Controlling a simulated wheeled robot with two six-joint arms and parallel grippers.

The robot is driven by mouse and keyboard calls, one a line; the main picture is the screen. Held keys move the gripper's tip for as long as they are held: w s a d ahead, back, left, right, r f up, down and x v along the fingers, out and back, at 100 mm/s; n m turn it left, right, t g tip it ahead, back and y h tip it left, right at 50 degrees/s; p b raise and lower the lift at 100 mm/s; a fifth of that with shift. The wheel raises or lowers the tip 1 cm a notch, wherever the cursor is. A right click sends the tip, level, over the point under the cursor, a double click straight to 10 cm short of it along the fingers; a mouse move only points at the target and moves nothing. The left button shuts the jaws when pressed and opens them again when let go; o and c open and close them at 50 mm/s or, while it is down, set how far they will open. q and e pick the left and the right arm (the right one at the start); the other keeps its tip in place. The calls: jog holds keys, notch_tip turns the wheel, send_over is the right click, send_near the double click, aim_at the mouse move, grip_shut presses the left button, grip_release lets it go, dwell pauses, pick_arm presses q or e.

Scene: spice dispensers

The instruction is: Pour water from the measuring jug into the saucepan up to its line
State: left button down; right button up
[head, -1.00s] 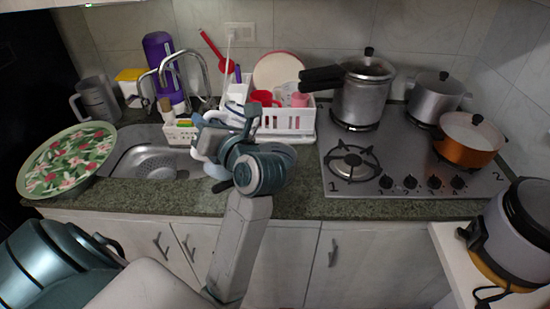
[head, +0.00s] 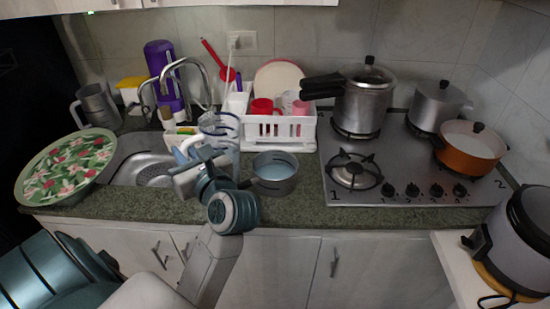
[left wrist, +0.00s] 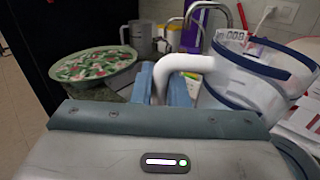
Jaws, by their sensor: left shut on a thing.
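The measuring jug (head: 220,127) is clear with dark blue bands and stands at the right edge of the sink, partly behind my left gripper (head: 184,152). In the left wrist view the jug (left wrist: 236,75) is large and tilted in the picture, with printed marks on its wall. My left gripper (left wrist: 165,85) is shut on its white handle (left wrist: 185,63). The small grey saucepan (head: 276,182) sits on the counter just right of my left wrist, with a pale bluish inside. I cannot make out its line or the water level. My right gripper is not in view.
The sink (head: 120,160) and a floral tray (head: 65,172) lie to the left. A white dish rack (head: 285,130) stands behind the saucepan. The gas stove (head: 400,190) with several pots is to the right. Counter in front of the saucepan is clear.

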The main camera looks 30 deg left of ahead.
aim_at(181, 145)
pick_arm(q)
jog(key=shift+s+f+n, duration=0.15)
jog(key=shift+f+n, duration=0.1)
jog(key=shift+n, duration=0.05)
jog(key=shift+s+a+r+p, duration=0.1)
jog(key=shift+r+p, duration=0.15)
jog(key=shift+p, duration=0.1)
notch_tip(181, 145, up, 5)
jog(key=p, duration=0.4)
jog(key=shift+f+p, duration=0.2)
jog(key=shift+p, duration=0.1)
jog(key=shift+f, duration=0.25)
notch_tip(181, 145, down, 5)
jog(key=b, duration=0.5)
jog(key=shift+w+r, duration=0.25)
jog(key=shift+r, duration=0.25)
jog(key=shift+w+d+r+m, duration=0.3)
jog(key=shift+r+m, duration=0.2)
jog(key=shift+m, duration=0.3)
jog(key=shift+w+d+r+m+b, duration=0.1)
jog(key=shift+w+r+m+b, duration=0.45)
jog(key=shift+b, duration=0.25)
